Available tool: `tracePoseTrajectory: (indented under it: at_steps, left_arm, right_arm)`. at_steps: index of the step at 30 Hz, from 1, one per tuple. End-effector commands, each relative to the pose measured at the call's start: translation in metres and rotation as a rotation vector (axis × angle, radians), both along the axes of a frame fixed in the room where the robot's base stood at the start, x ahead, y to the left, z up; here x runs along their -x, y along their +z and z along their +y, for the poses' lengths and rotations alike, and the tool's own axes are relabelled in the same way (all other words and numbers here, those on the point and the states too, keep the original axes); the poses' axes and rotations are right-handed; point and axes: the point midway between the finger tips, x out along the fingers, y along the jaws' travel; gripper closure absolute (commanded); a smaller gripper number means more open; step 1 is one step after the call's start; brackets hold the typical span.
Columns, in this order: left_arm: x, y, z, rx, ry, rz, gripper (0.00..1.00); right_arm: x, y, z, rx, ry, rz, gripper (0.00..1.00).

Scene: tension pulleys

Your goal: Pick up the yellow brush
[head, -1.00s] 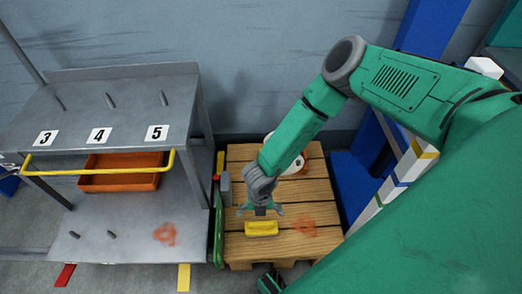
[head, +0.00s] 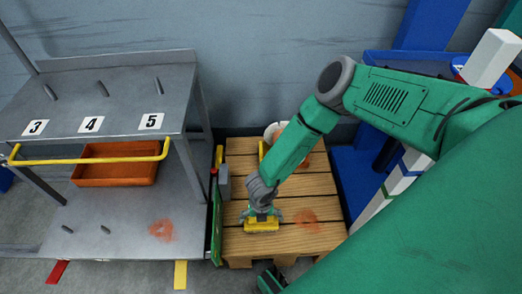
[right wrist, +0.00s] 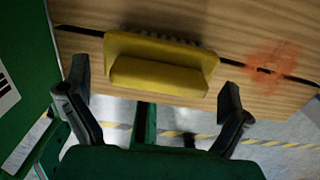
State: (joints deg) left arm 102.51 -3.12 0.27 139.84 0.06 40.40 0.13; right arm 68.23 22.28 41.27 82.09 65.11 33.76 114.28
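The yellow brush (head: 261,226) lies on the wooden pallet top (head: 305,188) near its front edge. It also shows in the right wrist view (right wrist: 160,75), bristle side toward the far side of the picture. My right gripper (head: 262,217) is over the brush, pointing down. In the right wrist view my right gripper (right wrist: 155,80) is open, with one finger at each end of the brush and a visible gap on both sides.
A grey metal shelf (head: 100,72) with numbers 3, 4 and 5 and an orange tray (head: 115,173) stands left. A green panel (head: 216,220) borders the pallet's left side. Blue structures (head: 350,185) stand right. An orange stain (head: 308,217) marks the boards right of the brush.

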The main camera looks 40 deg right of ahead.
Motion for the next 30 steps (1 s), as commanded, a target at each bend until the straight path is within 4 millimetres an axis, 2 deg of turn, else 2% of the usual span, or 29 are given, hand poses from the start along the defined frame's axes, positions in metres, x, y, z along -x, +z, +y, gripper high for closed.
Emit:
tracePoseTrajectory:
  at_steps: [1,4,5,7,8,14,17,24,30]
  left_arm:
    - [0.0,0.0,0.0,0.0,0.0,0.0,0.01]
    - [0.0,0.0,0.0,0.0,0.0,0.0,0.01]
    - [0.0,0.0,0.0,0.0,0.0,0.0,0.01]
    - [0.0,0.0,0.0,0.0,0.0,0.0,0.01]
    - [0.0,0.0,0.0,0.0,0.0,0.0,0.01]
    - [0.0,0.001,0.0,0.0,0.0,0.0,0.01]
    - [0.0,0.007,0.0,0.0,0.0,0.0,0.01]
    - [0.0,0.032,0.0,0.0,0.0,0.0,0.01]
    - [0.0,0.044,0.0,0.0,0.0,0.0,0.01]
  right_arm:
    - [0.0,0.0,0.0,0.0,0.0,0.0,0.14]
    - [0.0,0.0,0.0,0.0,0.0,0.0,0.49]
    - [0.0,0.0,0.0,0.0,0.0,0.0,0.55]
    - [0.0,0.0,0.0,0.001,0.0,0.001,0.55]
    - [0.0,0.0,0.0,0.0,0.0,0.0,0.6]
    - [0.0,0.002,0.0,0.001,0.0,0.001,0.6]
    - [-0.001,0.012,-0.001,0.001,0.0,-0.001,0.6]
    - [-0.001,0.062,0.0,0.0,-0.001,0.0,0.6]
    - [0.0,0.092,0.0,0.0,0.0,0.0,0.6]
